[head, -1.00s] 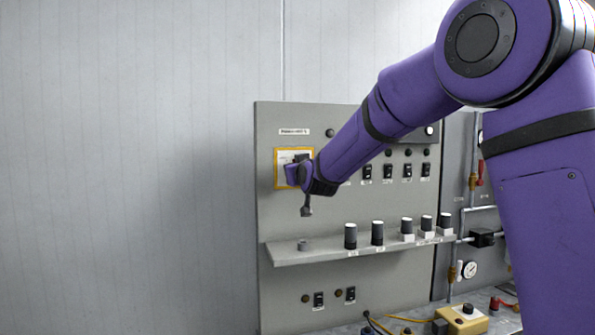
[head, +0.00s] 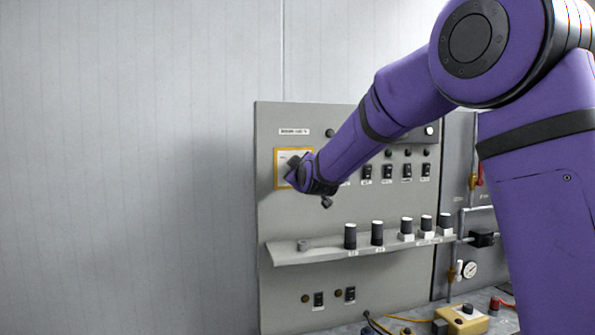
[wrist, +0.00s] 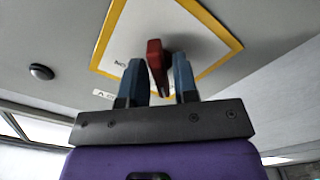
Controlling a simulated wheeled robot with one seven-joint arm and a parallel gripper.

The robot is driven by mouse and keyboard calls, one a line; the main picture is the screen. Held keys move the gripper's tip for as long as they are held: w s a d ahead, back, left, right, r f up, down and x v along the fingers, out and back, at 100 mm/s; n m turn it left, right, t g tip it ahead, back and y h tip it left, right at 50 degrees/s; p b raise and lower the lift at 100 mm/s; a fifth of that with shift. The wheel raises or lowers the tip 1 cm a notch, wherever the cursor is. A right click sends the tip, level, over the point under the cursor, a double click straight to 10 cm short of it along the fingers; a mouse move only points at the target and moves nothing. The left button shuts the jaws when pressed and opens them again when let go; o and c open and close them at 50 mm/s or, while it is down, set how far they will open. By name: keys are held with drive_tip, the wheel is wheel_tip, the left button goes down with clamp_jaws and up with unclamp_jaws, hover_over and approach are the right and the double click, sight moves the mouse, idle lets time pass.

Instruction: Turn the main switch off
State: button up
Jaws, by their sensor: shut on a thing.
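The main switch is a red handle (wrist: 154,58) on a white plate with a yellow border (wrist: 216,28), seen in the wrist view. The plate also shows in the head view (head: 281,154), on the upper left of the grey panel. My gripper (wrist: 158,78) has its two blue fingers on either side of the red handle and is shut on it. In the wrist view the plate appears tilted relative to my gripper. In the head view my gripper (head: 291,171) is in front of the plate and hides the handle.
The grey control panel (head: 330,215) carries several small black switches at right. A shelf (head: 290,256) with several black knobs juts out below my gripper. Pipes and a gauge (head: 469,269) are further right. The wall left of the panel is bare.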

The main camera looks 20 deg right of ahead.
drive_tip(key=shift+f, duration=0.15)
drive_tip(key=o, duration=0.6)
drive_tip(key=shift+o, duration=0.2)
drive_tip(key=shift+s, duration=0.15)
drive_tip(key=s, duration=1)
drive_tip(key=shift+s, duration=0.3)
drive_tip(key=s+d+f+m+g, duration=0.2)
drive_tip(key=s+f+m+g, duration=0.1)
drive_tip(key=s, duration=0.9)
drive_tip(key=s+d+f+m+g, duration=0.2)
drive_tip(key=s+f+m+g, duration=0.1)
drive_tip(key=s, duration=1)
drive_tip(key=s+d+f+m+g, duration=0.3)
drive_tip(key=s+f+g, duration=0.2)
drive_tip(key=s, duration=0.8)
drive_tip(key=shift+g, duration=0.9)
